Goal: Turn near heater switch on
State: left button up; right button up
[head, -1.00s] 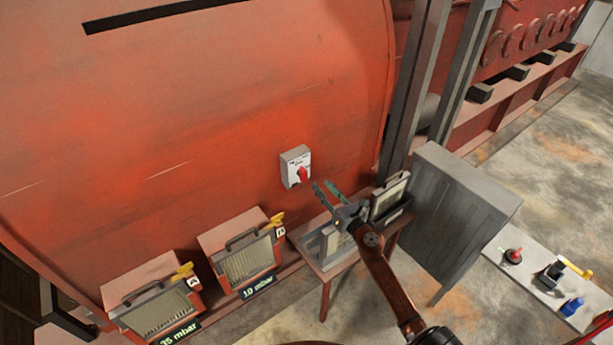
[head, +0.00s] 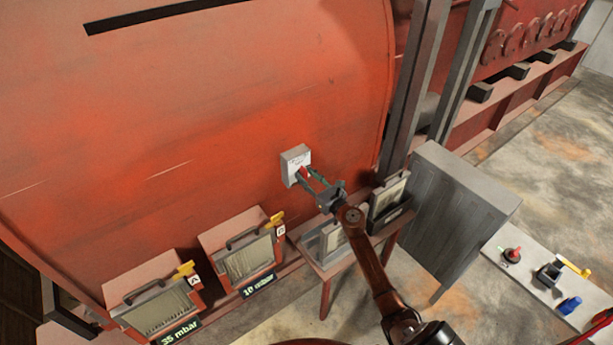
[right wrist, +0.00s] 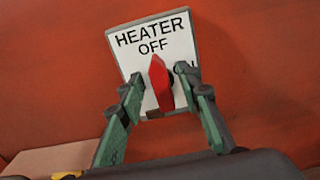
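The heater switch (head: 294,159) is a grey box with a white face on the red engine wall. In the right wrist view its plate (right wrist: 152,42) reads HEATER OFF, and its red knob (right wrist: 161,84) points up toward OFF. An ON label is partly hidden behind a fingertip. My right gripper (head: 306,174) is at the switch with its fingers open. In the right wrist view the right gripper's fingers (right wrist: 161,87) stand on either side of the knob, with gaps visible. My left gripper is not in view.
Below the switch, a small red table (head: 326,268) holds grey framed panels. Two red filter boxes marked A (head: 155,308) and B (head: 243,255) stand at lower left. A grey cabinet (head: 450,215) stands to the right. Wall around the switch is clear.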

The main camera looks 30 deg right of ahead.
grip_shut()
dwell(0.3)
dwell(0.3)
jog(key=m, duration=0.3)
jog(key=m+p, duration=0.1)
jog(key=shift+d+m, duration=0.25)
jog(key=shift+m, duration=0.15)
jog(key=shift+d+f+m+p, duration=0.15)
jog(key=shift+m+p, duration=0.3)
jog(key=shift+m, duration=1.7)
jog(key=shift+d+f+m+p, duration=0.15)
jog(key=shift+m+p, duration=0.3)
jog(key=shift+m, duration=1.75)
jog(key=shift+d+f+m+p, duration=0.1)
jog(key=shift+f+m+p, duration=0.25)
jog(key=shift+m, duration=1.8)
